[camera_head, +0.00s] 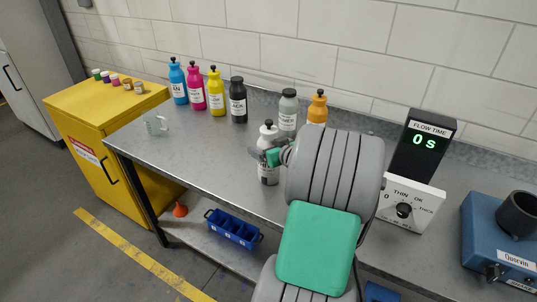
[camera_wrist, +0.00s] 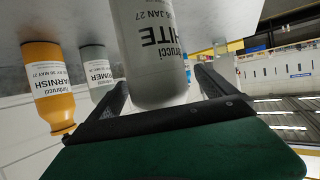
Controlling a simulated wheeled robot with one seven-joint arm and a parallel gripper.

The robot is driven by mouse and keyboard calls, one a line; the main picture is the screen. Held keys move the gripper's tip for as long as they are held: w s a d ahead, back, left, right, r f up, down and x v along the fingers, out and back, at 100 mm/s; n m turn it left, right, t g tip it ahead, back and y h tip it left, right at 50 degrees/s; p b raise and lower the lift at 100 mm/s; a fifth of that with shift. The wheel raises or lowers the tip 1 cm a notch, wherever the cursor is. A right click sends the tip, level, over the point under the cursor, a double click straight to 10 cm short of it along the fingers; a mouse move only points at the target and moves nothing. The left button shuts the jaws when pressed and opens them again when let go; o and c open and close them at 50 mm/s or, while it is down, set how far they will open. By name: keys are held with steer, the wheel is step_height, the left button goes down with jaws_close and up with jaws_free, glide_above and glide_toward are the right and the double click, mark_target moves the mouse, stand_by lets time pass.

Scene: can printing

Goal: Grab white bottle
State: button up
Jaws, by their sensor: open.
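The white bottle (camera_head: 268,175) stands upright on the grey metal table, with a black cap and a label. In the wrist view the bottle (camera_wrist: 150,40) appears upside down, and part of its label reads "HITE". My gripper (camera_head: 267,154) is at the bottle's upper half, with one finger on each side of it. The wrist view shows the open fingers (camera_wrist: 163,85) flanking the bottle. Whether either finger touches it I cannot tell. My arm hides some of the table to the right of the bottle.
A grey bottle (camera_head: 288,110) and an orange bottle (camera_head: 317,108) stand close behind. Blue (camera_head: 178,83), magenta (camera_head: 196,88), yellow (camera_head: 216,94) and black (camera_head: 238,102) bottles line the back.

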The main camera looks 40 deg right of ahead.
steer(key=shift+c, duration=0.4)
steer(key=c, duration=1.9)
steer(key=shift+w+r, duration=0.1)
jaws_close()
